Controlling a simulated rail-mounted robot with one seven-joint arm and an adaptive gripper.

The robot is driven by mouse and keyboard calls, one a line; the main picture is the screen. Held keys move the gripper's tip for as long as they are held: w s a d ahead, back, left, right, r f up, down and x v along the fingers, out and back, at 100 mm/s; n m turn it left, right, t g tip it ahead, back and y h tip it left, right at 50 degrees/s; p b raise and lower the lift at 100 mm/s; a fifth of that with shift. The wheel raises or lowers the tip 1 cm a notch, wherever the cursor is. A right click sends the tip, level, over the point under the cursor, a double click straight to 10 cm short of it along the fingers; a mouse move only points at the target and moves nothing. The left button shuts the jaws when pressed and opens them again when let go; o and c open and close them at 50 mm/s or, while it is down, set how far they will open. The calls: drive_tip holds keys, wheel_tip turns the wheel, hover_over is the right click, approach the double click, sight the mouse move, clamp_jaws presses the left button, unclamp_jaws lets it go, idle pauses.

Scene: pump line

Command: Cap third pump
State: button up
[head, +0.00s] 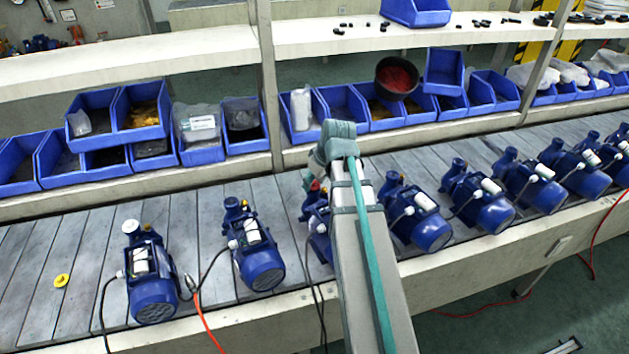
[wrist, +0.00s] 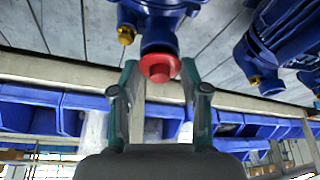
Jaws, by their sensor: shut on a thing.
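The third pump (head: 318,221) from the left is blue and stands on the slatted line, partly hidden behind my arm. A red cap (head: 315,186) shows at its top port, just left of my arm. In the wrist view the red cap (wrist: 158,68) lies between the two fingertips of my gripper (wrist: 160,72), which is shut on it. The cap is at the end of the pump's blue port (wrist: 159,38), appearing to touch it and roughly in line. Whether it is fully seated, I cannot tell. In the head view my arm hides the fingers.
The first pump (head: 152,280) has a white cap; the second (head: 256,250) stands close left of my arm. Several more pumps stand to the right. A yellow cap (head: 61,281) lies on the line at left. Blue bins (head: 205,155) and a shelf (head: 190,55) are behind.

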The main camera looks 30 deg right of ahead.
drive_tip(key=shift+f, duration=0.45)
drive_tip(key=o, duration=0.8)
drive_tip(key=shift+r, duration=0.1)
drive_tip(key=shift+p+v, duration=1.95)
drive_tip(key=shift+v, duration=1)
drive_tip(key=shift+r, duration=0.1)
drive_tip(key=v, duration=1.1)
drive_tip(key=shift+s+r, duration=0.2)
drive_tip(key=shift+r, duration=0.15)
